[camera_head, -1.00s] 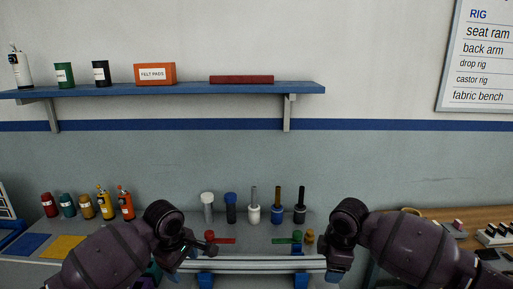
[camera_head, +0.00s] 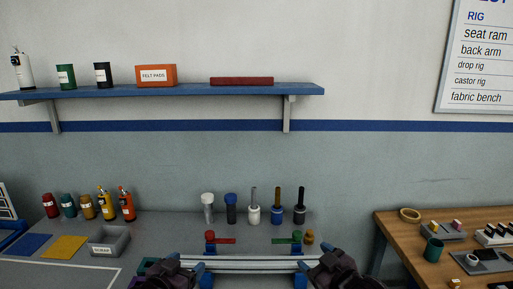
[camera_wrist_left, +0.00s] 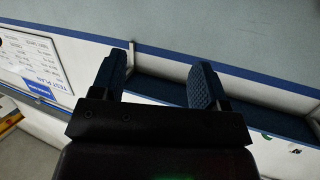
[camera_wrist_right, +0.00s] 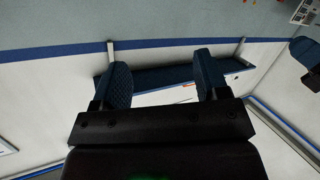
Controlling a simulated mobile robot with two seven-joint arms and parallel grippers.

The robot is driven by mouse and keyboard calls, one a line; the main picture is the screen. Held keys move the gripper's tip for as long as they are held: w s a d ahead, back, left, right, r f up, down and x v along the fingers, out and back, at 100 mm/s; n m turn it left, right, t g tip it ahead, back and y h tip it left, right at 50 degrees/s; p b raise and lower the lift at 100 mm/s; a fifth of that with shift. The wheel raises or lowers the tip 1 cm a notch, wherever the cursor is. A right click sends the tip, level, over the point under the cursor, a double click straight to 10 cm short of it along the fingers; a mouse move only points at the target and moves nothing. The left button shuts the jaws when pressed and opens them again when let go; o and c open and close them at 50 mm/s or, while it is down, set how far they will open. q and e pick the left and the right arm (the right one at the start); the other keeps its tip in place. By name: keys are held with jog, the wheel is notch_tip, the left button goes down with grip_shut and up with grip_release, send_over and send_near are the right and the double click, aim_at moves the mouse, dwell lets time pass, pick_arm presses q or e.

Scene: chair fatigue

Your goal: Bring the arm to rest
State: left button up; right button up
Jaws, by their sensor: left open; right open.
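My left arm shows at the bottom of the head view, left of the metal rail (camera_head: 252,263); its fingers are not clear there. My left gripper (camera_wrist_left: 157,68) is open and empty in the left wrist view. My right arm shows at the bottom, right of centre. My right gripper (camera_wrist_right: 163,68) is open and empty in the right wrist view. Both wrist views look towards the wall and shelf, which appear upside down, with nothing between the fingers.
A grey bench (camera_head: 150,226) holds several bottles at left, a grey bin (camera_head: 108,242), and a row of tools (camera_head: 254,207). A wooden table (camera_head: 400,232) with small parts stands at right, across a gap. A blue shelf (camera_head: 190,91) hangs above.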

pick_arm(q)
jog(key=s+a+f+n+g+y, duration=0.1)
jog(key=s+a+f+y, duration=0.1)
jog(key=s+a+f, duration=0.3)
jog(key=s+a+f+n+g+y, duration=0.1)
jog(key=s+a+f, duration=0.4)
jog(key=s+f, duration=0.9)
jog(key=s+n+y, duration=0.1)
jog(key=s+y, duration=0.1)
jog(key=s, duration=0.5)
jog(key=shift+s+n+g, duration=0.3)
jog(key=shift+s, duration=0.05)
pick_arm(e)
jog(key=s+d+f+m+g+h, duration=0.1)
jog(key=s+d+f+m+h, duration=0.2)
jog(key=s+d+f, duration=0.3)
jog(key=s+d+f+m+g+h, duration=0.1)
jog(key=s+d+f+m+h, duration=0.2)
jog(key=s+d+f, duration=0.4)
jog(key=s+f, duration=0.4)
jog(key=s, duration=0.3)
jog(key=s+f+m, duration=0.1)
jog(key=s+f, duration=0.2)
jog(key=s, duration=0.4)
jog(key=shift+f+m+h, duration=0.3)
jog(key=shift+f+h, duration=0.05)
jog(key=shift+h, duration=0.05)
jog(key=shift+c, duration=0.5)
